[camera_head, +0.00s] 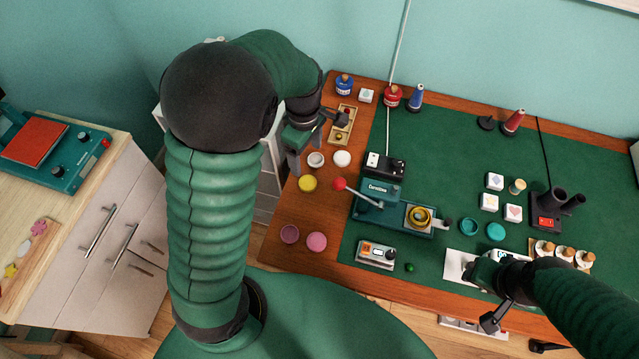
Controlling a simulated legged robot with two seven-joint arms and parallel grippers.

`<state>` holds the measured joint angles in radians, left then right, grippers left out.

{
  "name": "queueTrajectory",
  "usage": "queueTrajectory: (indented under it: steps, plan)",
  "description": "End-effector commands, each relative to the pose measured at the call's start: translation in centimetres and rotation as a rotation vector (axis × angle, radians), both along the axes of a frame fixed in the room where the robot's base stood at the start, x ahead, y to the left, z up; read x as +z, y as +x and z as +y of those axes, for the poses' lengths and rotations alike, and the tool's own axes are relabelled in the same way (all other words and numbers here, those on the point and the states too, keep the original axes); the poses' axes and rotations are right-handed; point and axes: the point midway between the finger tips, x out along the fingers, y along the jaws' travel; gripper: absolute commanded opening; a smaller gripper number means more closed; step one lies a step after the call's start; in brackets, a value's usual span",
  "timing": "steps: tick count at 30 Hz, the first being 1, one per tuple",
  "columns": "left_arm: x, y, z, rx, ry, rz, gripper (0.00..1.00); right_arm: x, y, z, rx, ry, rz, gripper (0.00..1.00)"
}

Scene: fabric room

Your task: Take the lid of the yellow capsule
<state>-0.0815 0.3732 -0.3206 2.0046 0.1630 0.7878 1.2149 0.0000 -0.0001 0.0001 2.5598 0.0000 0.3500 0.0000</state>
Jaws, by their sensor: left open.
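A round yellow piece (308,183) lies on the wooden left part of the table; I cannot tell if it is the capsule's lid. Another yellow round part (420,217) sits in the holder of the green press (378,207). My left gripper (318,142) is open and empty, with its fingers spread above the table's left edge. It is beyond the yellow piece and apart from it. My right gripper (482,294) is low over the table's front edge by a white sheet (460,266); its jaw opening is unclear.
White round pieces (342,158) lie between my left gripper and the yellow piece. Pink pieces (317,242) lie nearer me, teal ones (496,231) to the right. A red-knobbed lever (340,184) rises close right of the yellow piece. A wooden tray (341,126) stands behind. The mat's far middle is clear.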

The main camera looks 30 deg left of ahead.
Motion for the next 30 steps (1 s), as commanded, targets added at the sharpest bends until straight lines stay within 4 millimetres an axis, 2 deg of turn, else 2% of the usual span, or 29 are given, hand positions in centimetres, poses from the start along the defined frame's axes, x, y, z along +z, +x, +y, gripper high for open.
queueTrajectory:
  steps: [1, 3, 9, 14, 21, 29, 30]
  plan:
    - [-1.7, -0.1, 0.0, 0.001, -0.001, 0.007, 0.74, -0.5, 0.0, 0.0, 0.000, 0.000, 0.000, 0.43]
    - [-3.6, -0.1, 0.0, 0.000, 0.000, 0.006, 0.74, -0.8, 0.0, 0.0, 0.000, 0.000, 0.000, 0.43]
    - [-8.0, 0.0, 0.0, -0.002, 0.000, 0.004, 0.74, -1.5, 0.0, 0.0, 0.000, 0.000, 0.000, 0.43]
    - [-9.5, 0.1, 0.1, -0.003, 0.000, 0.001, 0.74, -1.7, 0.0, 0.0, 0.000, 0.000, 0.000, 0.43]
    - [-13.6, 0.7, 0.4, -0.002, 0.000, 0.002, 0.74, -2.3, 0.0, 0.0, 0.000, 0.000, 0.000, 0.43]
    - [-14.1, 0.7, 0.4, -0.003, 0.000, -0.001, 0.74, -2.3, 0.0, 0.0, 0.000, 0.000, 0.000, 0.43]
    - [-14.1, 0.7, 0.4, -0.003, 0.000, -0.001, 0.70, -2.3, 0.0, 0.0, 0.000, 0.000, 0.000, 0.43]
